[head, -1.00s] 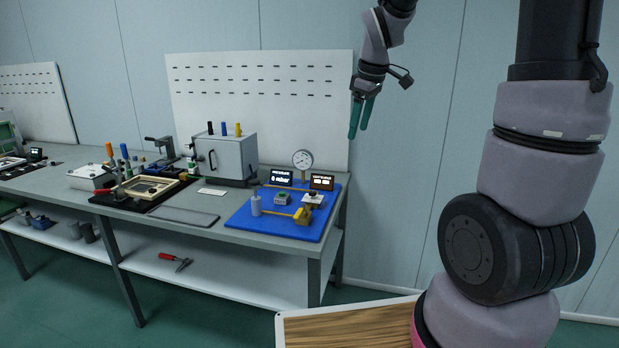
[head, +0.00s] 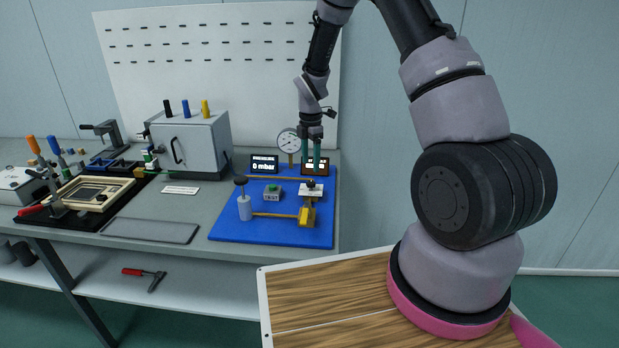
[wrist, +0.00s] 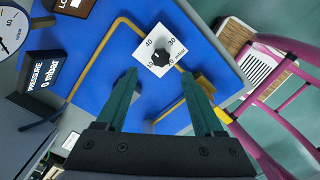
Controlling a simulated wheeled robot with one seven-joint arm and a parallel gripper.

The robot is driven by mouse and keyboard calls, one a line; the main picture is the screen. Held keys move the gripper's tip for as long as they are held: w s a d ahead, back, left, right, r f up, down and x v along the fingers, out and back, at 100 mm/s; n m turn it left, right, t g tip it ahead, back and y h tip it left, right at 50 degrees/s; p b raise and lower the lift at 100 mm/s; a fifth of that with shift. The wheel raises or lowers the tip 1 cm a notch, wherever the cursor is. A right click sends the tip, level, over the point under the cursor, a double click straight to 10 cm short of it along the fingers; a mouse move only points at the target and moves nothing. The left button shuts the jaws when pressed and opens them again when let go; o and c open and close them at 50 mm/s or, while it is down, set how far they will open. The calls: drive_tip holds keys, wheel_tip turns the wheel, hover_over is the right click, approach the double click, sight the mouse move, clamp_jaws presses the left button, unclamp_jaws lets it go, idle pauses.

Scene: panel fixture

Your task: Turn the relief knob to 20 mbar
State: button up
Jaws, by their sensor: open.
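The relief knob (wrist: 160,58) is a small black knob on a white dial plate (wrist: 148,44) marked 40, 30 and further numbers, on the blue panel board (head: 270,232). In the head view the white plate (head: 312,193) sits at the board's right side. My gripper (head: 316,168) is above and behind the plate, pointing down. In the wrist view its two green fingers (wrist: 165,85) are apart, with the knob beyond them and between their lines, not touched. The pressure display (head: 263,165) reads 0 mbar. Where the knob points is too small to tell.
A round gauge (head: 289,142) and a second display (head: 315,166) stand behind the plate, close to my gripper. A yellow-handled valve (head: 305,217), a green-button box (head: 273,192) and a grey cylinder (head: 245,207) share the board. A grey cabinet (head: 190,145) stands left.

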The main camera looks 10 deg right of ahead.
sight(311, 182)
wheel_tip(311, 182, down, 7)
idle(0.3)
clamp_jaws()
